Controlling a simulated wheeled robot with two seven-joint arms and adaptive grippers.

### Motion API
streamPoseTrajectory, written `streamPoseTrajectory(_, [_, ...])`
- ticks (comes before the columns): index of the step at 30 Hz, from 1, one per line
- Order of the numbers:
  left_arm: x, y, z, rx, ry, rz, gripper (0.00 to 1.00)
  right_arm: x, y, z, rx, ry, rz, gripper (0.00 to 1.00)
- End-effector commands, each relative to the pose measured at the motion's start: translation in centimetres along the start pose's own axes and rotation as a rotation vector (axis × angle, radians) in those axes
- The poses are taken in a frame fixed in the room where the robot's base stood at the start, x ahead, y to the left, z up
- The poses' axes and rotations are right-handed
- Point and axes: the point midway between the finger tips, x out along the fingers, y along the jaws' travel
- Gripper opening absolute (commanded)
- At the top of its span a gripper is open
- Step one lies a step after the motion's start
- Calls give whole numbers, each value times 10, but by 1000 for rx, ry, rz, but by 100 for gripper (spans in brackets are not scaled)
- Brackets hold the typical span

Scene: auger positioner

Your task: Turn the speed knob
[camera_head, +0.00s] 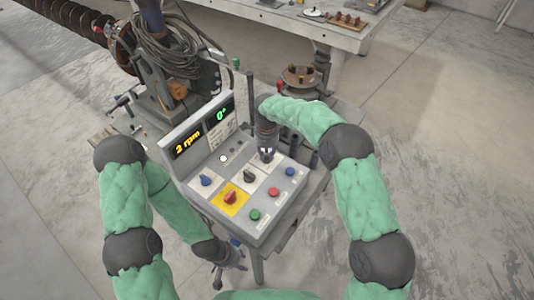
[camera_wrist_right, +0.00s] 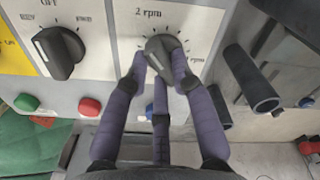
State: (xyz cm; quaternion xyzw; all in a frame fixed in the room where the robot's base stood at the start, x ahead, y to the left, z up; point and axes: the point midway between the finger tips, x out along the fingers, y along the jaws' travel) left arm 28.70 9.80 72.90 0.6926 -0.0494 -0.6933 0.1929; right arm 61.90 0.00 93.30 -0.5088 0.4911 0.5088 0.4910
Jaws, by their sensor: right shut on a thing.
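The speed knob (camera_wrist_right: 160,48) is a dark knob on a white plate with rpm markings in the right wrist view. My right gripper (camera_wrist_right: 158,75) has its purple fingers closed around it. In the head view my right gripper (camera_head: 267,156) comes down on the upper part of the sloped control panel (camera_head: 217,213) and mostly hides the knob. The panel's yellow display (camera_head: 187,145) appears to read 3 rpm, and the green one (camera_head: 221,114) reads 0°. My left gripper (camera_head: 235,260) hangs low beside the panel's front, away from the controls; its finger opening is unclear.
Dark tubes (camera_wrist_right: 250,78) stand right of the panel. The auger machine (camera_head: 165,85) stands behind.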

Motion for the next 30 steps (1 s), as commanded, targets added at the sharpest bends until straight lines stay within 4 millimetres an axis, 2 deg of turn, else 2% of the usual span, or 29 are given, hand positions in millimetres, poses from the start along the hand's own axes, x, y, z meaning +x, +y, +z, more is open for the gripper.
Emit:
streamPoseTrajectory(12, [1, 0, 0, 0, 0, 0, 40, 0, 0, 1, 173, 0, 0, 0])
streamPoseTrajectory(28, [1, 0, 0, 0, 0, 0, 40, 0, 0, 2, 193, -1, 0, 0])
streamPoseTrajectory(29, [1, 0, 0, 0, 0, 0, 40, 0, 0, 1, 193, -1, 0, 33])
streamPoseTrajectory(30, [1, 0, 0, 0, 0, 0, 40, 0, 0, 1, 193, -1, 0, 45])
